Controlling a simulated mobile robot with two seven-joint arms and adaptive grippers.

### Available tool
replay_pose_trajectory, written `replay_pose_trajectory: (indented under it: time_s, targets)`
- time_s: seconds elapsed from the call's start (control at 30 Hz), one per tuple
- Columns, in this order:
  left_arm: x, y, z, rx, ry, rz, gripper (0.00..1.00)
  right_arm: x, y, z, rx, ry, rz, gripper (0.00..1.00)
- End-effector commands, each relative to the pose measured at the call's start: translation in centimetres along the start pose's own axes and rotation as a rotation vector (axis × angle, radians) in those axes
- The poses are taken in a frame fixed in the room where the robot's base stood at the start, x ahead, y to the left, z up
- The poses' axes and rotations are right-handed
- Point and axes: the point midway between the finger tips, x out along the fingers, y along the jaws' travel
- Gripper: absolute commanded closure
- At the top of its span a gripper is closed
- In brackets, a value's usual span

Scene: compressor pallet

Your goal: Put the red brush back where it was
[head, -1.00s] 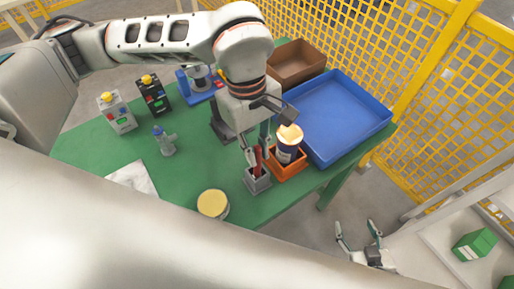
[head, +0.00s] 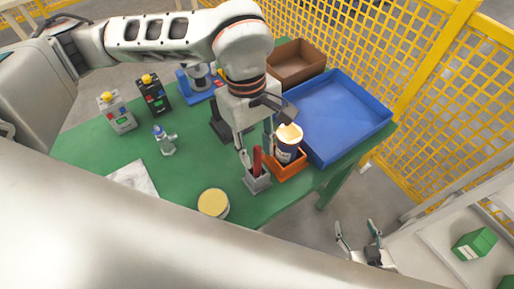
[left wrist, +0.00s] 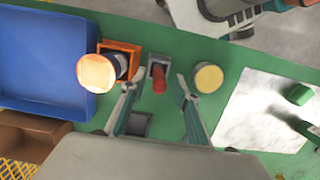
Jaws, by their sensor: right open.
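The red brush (head: 257,161) stands upright in a small grey holder (head: 258,184) near the front edge of the green table. Its red handle (left wrist: 158,80) shows in the left wrist view between and beyond the fingers. My left gripper (head: 256,152) is open above the holder, with one finger on each side of the handle and apart from it. In the left wrist view the fingers (left wrist: 156,84) are spread wide. My right gripper (head: 358,236) is open and empty off the table's front right side.
An orange bin (head: 290,167) holding a blue-and-white can (head: 288,148) stands close beside the holder. A large blue tray (head: 340,112) and a brown box (head: 296,62) lie behind. A yellow-lidded tin (head: 213,203) stands at the front. A yellow fence (head: 440,60) borders the back right.

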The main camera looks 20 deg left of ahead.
Motion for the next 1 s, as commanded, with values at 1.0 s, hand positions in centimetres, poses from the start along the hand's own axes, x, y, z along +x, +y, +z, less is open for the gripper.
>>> replay_pose_trajectory:
  time_s: [1.0]
  targets:
    - [-11.7,0.0,0.0,0.0,0.001,0.003,0.69,0.7,-0.2,1.2,0.001,-0.004,-0.001,0.41]
